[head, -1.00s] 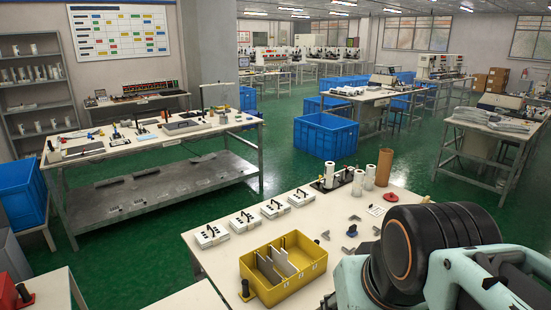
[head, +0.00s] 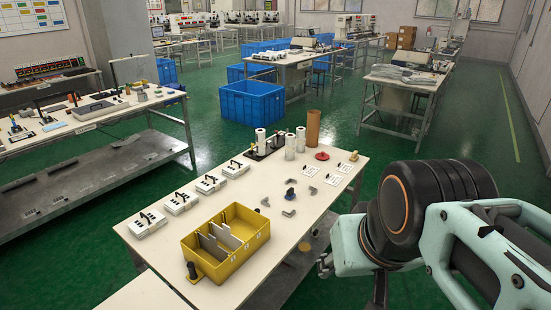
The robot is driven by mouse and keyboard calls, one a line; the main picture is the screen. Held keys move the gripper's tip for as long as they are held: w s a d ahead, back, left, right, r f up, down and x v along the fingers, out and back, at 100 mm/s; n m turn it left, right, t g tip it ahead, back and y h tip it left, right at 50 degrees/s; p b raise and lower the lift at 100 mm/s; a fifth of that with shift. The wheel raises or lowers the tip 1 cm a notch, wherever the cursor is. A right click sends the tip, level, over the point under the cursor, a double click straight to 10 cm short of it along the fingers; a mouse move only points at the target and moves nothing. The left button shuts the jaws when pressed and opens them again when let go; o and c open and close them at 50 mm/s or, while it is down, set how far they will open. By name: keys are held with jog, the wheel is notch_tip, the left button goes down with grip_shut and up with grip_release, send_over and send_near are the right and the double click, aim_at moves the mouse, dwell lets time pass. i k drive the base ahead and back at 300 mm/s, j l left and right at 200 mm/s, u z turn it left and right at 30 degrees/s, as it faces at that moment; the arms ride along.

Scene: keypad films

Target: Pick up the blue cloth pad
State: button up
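I cannot make out the blue cloth pad for certain. A small flat light-blue piece (head: 55,126) lies on the left workbench (head: 88,120), too small to identify. A small dark-blue object (head: 290,184) sits among grey metal brackets on the near table (head: 200,285); it looks lumpy rather than flat. My arm fills the right of the head view, beyond the near table's right edge. Part of my gripper (head: 326,264) shows low beside that edge, mostly hidden behind my arm. Its fingers are not clear, and I see nothing held.
The near table bears a yellow divided bin (head: 240,259), several white keypad units (head: 180,202), white film rolls (head: 260,142), a brown tube (head: 313,127) and a red knob (head: 322,156). Blue crates (head: 252,101) stand on the green floor behind. Floor right of the table is open.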

aim_at(290, 195)
jog(key=u, duration=1.35)
jog(key=z, duration=1.35)
jog(key=i+l+u, duration=0.3)
jog(key=i+l, duration=0.55)
jog(key=i, duration=0.25)
jog(key=i+l+u, duration=0.25)
jog(key=i+l, duration=0.75)
jog(key=l, duration=0.1)
